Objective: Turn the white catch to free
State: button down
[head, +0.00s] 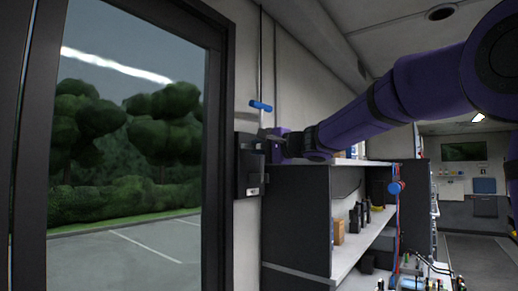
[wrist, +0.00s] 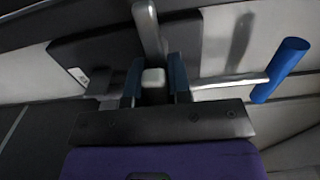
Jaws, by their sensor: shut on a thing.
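The white catch (wrist: 153,78) shows in the wrist view as a small pale block between the two blue-edged fingers of my gripper (wrist: 154,88). My gripper is shut on it. A pale grey bar (wrist: 148,28) rises just beyond the catch; I cannot tell whether they are one piece. In the head view my gripper (head: 268,135) is at the black box (head: 248,178) on the wall beside the door. The catch is hidden there by the gripper and box.
A blue handle on a metal rod (head: 260,106) sticks out just above my gripper; it also shows right of the fingers in the wrist view (wrist: 283,70). A dark-framed glass door (head: 219,150) stands left. A shelf unit (head: 300,215) stands close below my arm.

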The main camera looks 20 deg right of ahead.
jog(key=m, duration=0.4)
jog(key=shift+m, duration=0.4)
jog(key=m, duration=0.4)
jog(key=shift+m, duration=0.3)
jog(key=m, duration=0.4)
jog(key=shift+f+m, duration=0.1)
jog(key=shift+m, duration=2.1)
jog(key=c, duration=1.1)
grip_release()
